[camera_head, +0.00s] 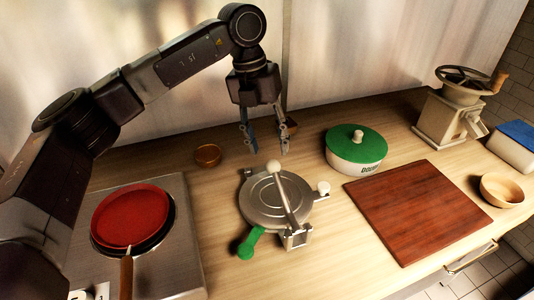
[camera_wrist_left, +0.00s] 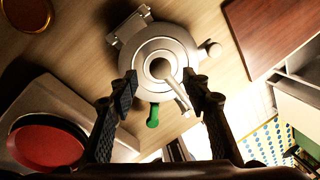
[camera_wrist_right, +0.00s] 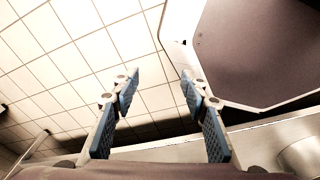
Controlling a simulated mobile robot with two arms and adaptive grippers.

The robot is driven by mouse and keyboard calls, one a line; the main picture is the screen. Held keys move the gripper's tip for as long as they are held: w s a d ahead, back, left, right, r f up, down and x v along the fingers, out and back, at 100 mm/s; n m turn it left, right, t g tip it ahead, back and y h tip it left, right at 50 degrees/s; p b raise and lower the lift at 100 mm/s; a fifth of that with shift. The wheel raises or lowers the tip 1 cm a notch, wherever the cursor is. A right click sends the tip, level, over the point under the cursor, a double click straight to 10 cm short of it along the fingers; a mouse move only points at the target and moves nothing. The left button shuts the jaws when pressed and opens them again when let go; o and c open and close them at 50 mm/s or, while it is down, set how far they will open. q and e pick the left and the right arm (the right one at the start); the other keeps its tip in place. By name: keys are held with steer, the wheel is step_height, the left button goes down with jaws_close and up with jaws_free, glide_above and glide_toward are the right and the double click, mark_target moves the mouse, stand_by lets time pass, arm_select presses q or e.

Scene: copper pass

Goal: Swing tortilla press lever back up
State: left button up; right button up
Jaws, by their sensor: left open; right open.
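The tortilla press (camera_head: 262,205) is a round silver press on the counter, with a green handle (camera_head: 249,244) at its front left. Its lever (camera_head: 287,205) starts at a bracket at the front right and runs across the lid to a pale ball knob (camera_head: 273,167). How steeply it tilts is hard to tell. My left gripper (camera_head: 266,146) is open and empty, above and behind the knob. In the left wrist view the press (camera_wrist_left: 152,50) and knob (camera_wrist_left: 160,68) show beyond the parted fingers. My right gripper (camera_wrist_right: 158,82) is open and empty over a tiled floor.
A red pan (camera_head: 130,215) sits on a hob at left. A small wooden bowl (camera_head: 208,155) and a green-lidded container (camera_head: 356,147) stand behind the press. A brown board (camera_head: 418,210) lies to the right, with a grinder (camera_head: 452,115) and bowl (camera_head: 503,189) beyond.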

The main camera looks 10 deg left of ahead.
mark_target(272, 161)
arm_select(q)
steer(key=f, duration=0.2)
steer(key=f+p, duration=0.1)
steer(key=shift+s+d+f, duration=0.25)
steer(key=shift+d+f, duration=0.15)
steer(key=f, duration=0.3)
steer(key=shift+w+d+f+p, duration=0.2)
steer(key=shift+d+p, duration=0.1)
steer(key=shift+p, duration=0.1)
steer(key=shift+c, duration=1.3)
steer(key=c, duration=0.5)
jaws_close()
arm_select(e)
steer(key=shift+s+d+r, duration=0.2)
steer(key=shift+s+r, duration=0.75)
steer(key=shift+s, duration=0.15)
